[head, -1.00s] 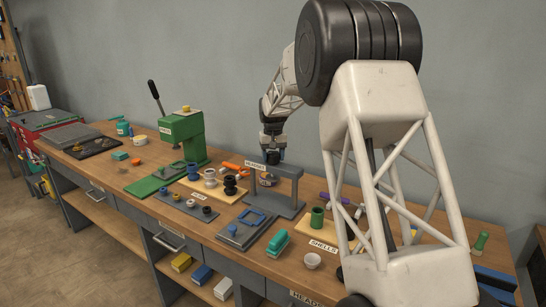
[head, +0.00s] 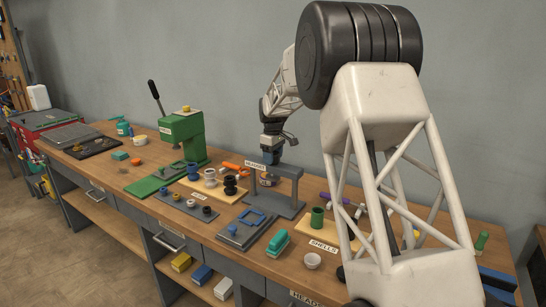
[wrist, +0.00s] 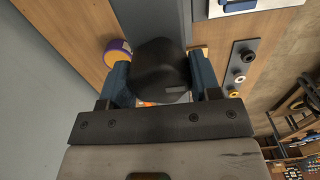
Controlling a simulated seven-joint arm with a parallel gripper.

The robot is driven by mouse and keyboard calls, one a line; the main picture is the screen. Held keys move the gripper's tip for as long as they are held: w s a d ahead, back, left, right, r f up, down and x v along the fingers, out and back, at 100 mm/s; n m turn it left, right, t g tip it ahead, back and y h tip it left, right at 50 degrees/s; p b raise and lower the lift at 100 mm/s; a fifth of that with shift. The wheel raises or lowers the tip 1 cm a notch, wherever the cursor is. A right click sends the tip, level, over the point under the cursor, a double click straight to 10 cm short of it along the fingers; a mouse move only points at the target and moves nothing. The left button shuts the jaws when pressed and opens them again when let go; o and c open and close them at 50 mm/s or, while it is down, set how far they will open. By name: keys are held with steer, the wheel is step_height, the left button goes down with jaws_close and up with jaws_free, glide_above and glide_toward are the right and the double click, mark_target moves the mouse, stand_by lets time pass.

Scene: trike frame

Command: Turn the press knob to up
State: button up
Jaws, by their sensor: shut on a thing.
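A black rounded block, which looks like the press knob (wrist: 162,68), sits between the two blue fingers of my gripper (wrist: 163,85) in the wrist view. My gripper is shut on it. The knob lies over the end of a grey bar (wrist: 165,15). In the head view my gripper (head: 271,158) is at the top of the grey arch-shaped stand (head: 289,172), beside its white label. The knob is hidden there by my gripper, and I cannot read its setting.
A green lever press (head: 182,138) stands to the left. A purple and yellow round part (wrist: 118,52) is close to the left finger.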

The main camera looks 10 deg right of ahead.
steer(key=shift+n, duration=0.3)
steer(key=o, duration=0.9)
steer(key=shift+r, duration=0.1)
steer(key=shift+r, duration=3.75)
steer(key=shift+r, duration=0.1)
